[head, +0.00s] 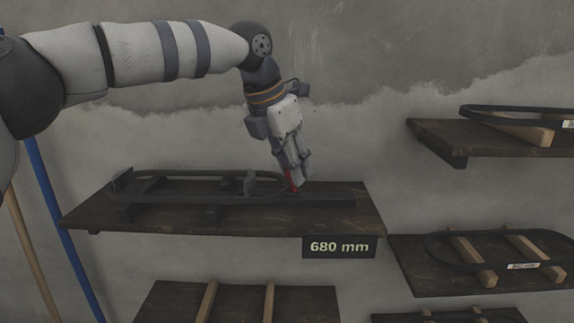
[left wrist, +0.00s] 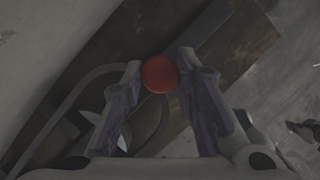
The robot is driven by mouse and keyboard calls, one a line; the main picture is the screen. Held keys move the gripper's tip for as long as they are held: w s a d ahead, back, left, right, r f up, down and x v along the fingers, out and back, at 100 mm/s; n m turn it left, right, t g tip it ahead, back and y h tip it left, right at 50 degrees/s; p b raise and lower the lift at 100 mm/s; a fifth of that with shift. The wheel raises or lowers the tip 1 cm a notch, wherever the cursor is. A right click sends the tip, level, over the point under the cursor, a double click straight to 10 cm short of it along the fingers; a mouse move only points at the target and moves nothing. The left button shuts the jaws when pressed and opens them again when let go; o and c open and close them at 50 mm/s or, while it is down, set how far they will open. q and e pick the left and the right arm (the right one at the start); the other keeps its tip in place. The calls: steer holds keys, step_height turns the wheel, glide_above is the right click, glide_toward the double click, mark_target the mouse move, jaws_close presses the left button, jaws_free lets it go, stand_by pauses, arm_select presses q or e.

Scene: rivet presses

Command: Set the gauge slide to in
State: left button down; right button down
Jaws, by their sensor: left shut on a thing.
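The gauge (head: 165,199) is a dark metal frame with a rounded loop, lying on the wooden shelf with the 680 mm sign (head: 339,247). A flat bar (head: 330,197) runs out to its right end. The slide's red knob (head: 294,184) stands at the right end of the loop, mostly hidden by my fingers. In the left wrist view the round red knob (left wrist: 160,74) is between the two fingertips. My left gripper (head: 293,178) points down from above and is shut on the knob. My right gripper is not in view.
Other wooden shelves with dark oval frames on light wood strips are at the upper right (head: 450,132) and lower right (head: 410,270). Another shelf (head: 165,300) is below. A blue pole (head: 60,220) leans at the left. The wall is close behind.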

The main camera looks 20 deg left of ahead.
arm_select(q)
steer(key=shift+a, duration=0.2)
steer(key=c, duration=1.3)
jaws_free()
steer(key=shift+a, duration=0.1)
steer(key=shift+r, duration=0.1)
steer(key=v, duration=1.1)
steer(key=shift+s+r, duration=0.2)
steer(key=shift+r, duration=0.2)
steer(key=shift+f, duration=0.1)
